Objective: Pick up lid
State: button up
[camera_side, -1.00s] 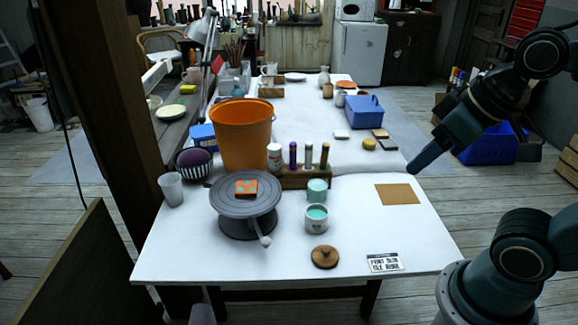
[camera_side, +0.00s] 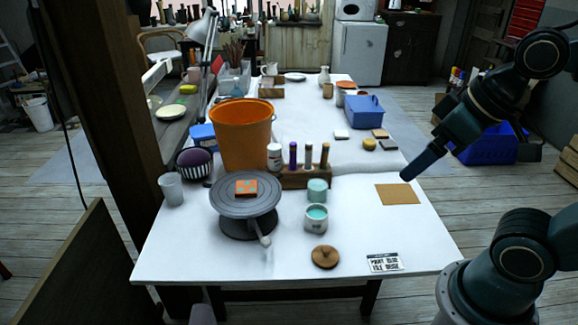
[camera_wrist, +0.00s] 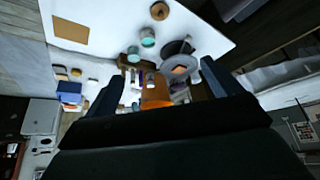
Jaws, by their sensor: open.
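The lid (camera_side: 325,257) is a round brown wooden disc with a small knob. It lies on the white table near its front edge, just below the teal-filled cup (camera_side: 316,218). In the wrist view the lid (camera_wrist: 159,11) shows near the top edge. My gripper (camera_side: 408,178) is above the table's right side, near the tan mat, well up and to the right of the lid. In the wrist view the two fingers of my gripper (camera_wrist: 157,84) stand wide apart with nothing held between them.
A grey turntable (camera_side: 245,200) with an orange tile stands left of the lid. A second teal cup (camera_side: 317,191), a wooden rack (camera_side: 306,178) and an orange bucket (camera_side: 241,135) stand behind. A tan mat (camera_side: 398,194) lies at the right.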

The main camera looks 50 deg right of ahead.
jog(key=w+f+n+g, duration=0.3)
jog(key=w+f+n, duration=0.5)
jog(key=w+n, duration=0.3)
jog(key=w+f+n+g+y, duration=0.1)
jog(key=w+f+n, duration=0.2)
jog(key=f, duration=0.4)
jog(key=w+d+f+n+g, duration=0.1)
jog(key=w+f+n, duration=0.2)
jog(key=f, duration=0.3)
jog(key=shift+f+n+g+y, duration=0.3)
jog(key=shift+f+n+y, duration=0.1)
jog(key=shift+n, duration=0.1)
jog(key=shift+f, duration=0.1)
send_over(325, 249)
jog(key=shift+w+d+f, duration=0.1)
jog(key=shift+d+f, duration=0.1)
jog(key=shift+f, duration=1.9)
jog(key=shift+d+f, duration=0.2)
jog(key=shift+f, duration=1.85)
jog(key=shift+f, duration=0.15)
